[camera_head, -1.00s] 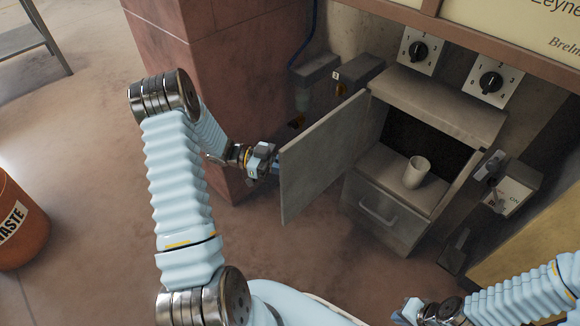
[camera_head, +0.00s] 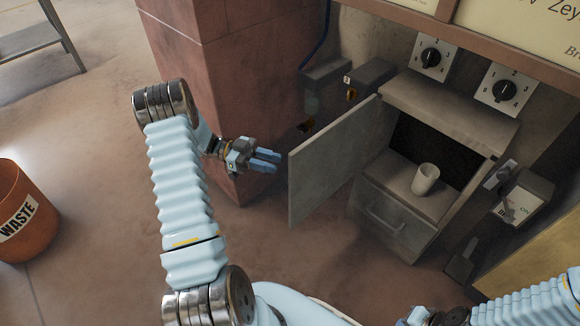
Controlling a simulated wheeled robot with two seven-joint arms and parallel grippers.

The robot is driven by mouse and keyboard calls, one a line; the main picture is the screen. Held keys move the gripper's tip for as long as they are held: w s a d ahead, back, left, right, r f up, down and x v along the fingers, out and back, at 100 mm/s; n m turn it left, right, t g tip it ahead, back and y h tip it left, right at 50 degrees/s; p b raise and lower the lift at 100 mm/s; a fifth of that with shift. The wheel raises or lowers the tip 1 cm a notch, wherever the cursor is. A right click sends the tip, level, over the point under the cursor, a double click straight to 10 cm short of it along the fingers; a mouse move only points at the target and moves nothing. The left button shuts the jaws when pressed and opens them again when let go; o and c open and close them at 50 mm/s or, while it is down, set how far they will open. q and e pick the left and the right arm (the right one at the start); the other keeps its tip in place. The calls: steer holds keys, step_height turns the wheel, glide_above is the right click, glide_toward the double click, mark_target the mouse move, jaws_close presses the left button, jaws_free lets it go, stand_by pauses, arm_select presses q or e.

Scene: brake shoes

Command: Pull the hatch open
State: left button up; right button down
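The hatch door (camera_head: 330,165) is a grey flat panel on the front of a grey cabinet (camera_head: 450,105). It stands swung wide open to the left, and the dark compartment behind it shows. A white cup (camera_head: 425,179) stands upright inside the opening. My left gripper (camera_head: 266,160) is just left of the door's free edge, apart from it, with its two blue fingers spread and nothing between them. My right gripper (camera_head: 408,321) is at the bottom edge, mostly cut off, so its fingers cannot be judged.
A drawer with a handle (camera_head: 383,220) is below the opening. Knob panels (camera_head: 432,57) are above, and a switch box (camera_head: 522,197) is at the right. A red pillar (camera_head: 215,90) stands behind my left gripper. An orange waste bin (camera_head: 25,210) is at far left.

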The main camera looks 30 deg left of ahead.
arm_select(q)
steer(key=v, duration=0.5)
steer(key=shift+s, duration=0.1)
stand_by(0.4)
